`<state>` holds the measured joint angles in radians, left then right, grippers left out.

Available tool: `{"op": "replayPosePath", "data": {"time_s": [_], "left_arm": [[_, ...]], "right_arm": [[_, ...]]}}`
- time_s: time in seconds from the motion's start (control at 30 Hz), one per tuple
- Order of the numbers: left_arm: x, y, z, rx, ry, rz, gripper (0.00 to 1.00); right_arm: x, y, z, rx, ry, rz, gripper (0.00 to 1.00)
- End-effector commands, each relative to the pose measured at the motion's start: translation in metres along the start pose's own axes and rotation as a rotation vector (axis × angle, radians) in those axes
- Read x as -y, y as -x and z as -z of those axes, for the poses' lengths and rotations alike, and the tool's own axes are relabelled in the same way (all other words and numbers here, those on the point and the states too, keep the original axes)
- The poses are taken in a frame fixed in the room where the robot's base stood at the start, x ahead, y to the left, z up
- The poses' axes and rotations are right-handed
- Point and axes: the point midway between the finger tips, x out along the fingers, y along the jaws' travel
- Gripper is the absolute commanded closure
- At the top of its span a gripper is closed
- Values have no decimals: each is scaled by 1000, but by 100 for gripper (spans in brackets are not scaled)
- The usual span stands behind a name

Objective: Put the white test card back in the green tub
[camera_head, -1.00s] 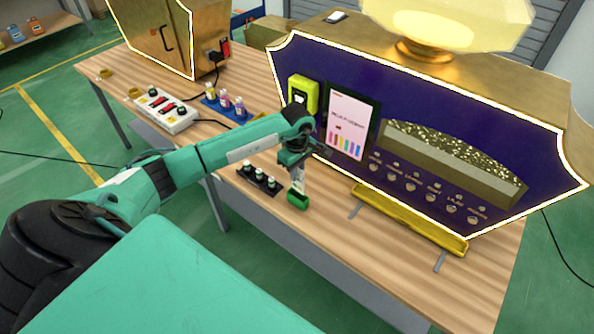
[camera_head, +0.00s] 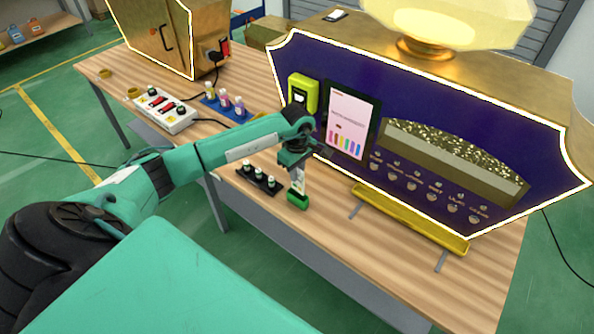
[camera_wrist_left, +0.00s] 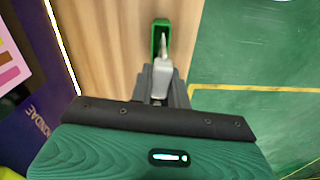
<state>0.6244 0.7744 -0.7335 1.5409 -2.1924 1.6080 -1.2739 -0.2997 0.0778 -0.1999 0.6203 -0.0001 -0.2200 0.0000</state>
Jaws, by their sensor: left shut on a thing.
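My left gripper (camera_head: 296,168) points down over the table, shut on the white test card (camera_head: 299,184). The small green tub (camera_head: 298,201) stands on the table right below it. In the left wrist view the card (camera_wrist_left: 162,73) sticks out from the fingers of the gripper (camera_wrist_left: 160,88). Its far end shows against the opening of the green tub (camera_wrist_left: 155,40). How deep the card's end is in the tub I cannot tell. My right gripper is not in view.
A black rack (camera_head: 258,181) with several small bottles is just left of the tub. The purple and gold vending machine (camera_head: 300,58) with its screen (camera_head: 352,121) stands behind, its gold tray (camera_head: 410,218) to the right. The wooden table's front strip (camera_head: 345,260) is clear.

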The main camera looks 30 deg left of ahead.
Motion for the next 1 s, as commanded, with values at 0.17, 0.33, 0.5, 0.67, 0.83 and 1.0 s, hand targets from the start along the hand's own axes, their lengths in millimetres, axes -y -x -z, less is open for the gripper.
{"op": "replayPosePath", "data": {"time_s": [0.17, 0.33, 0.5, 0.67, 0.83, 1.0], "left_arm": [[0, -7, 0, 0, 0, 0, 100], [0, -12, 0, 0, 0, 0, 100], [0, -17, 0, 0, 0, 0, 100], [0, -22, 0, 0, 1, 0, 100], [0, -27, 0, 0, 0, 0, 100], [0, -32, 0, 0, 0, 0, 100]], "right_arm": [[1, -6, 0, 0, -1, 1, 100], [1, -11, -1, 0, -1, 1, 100], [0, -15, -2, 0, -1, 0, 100], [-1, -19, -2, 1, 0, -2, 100], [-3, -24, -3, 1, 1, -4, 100], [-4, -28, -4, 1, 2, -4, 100]]}}
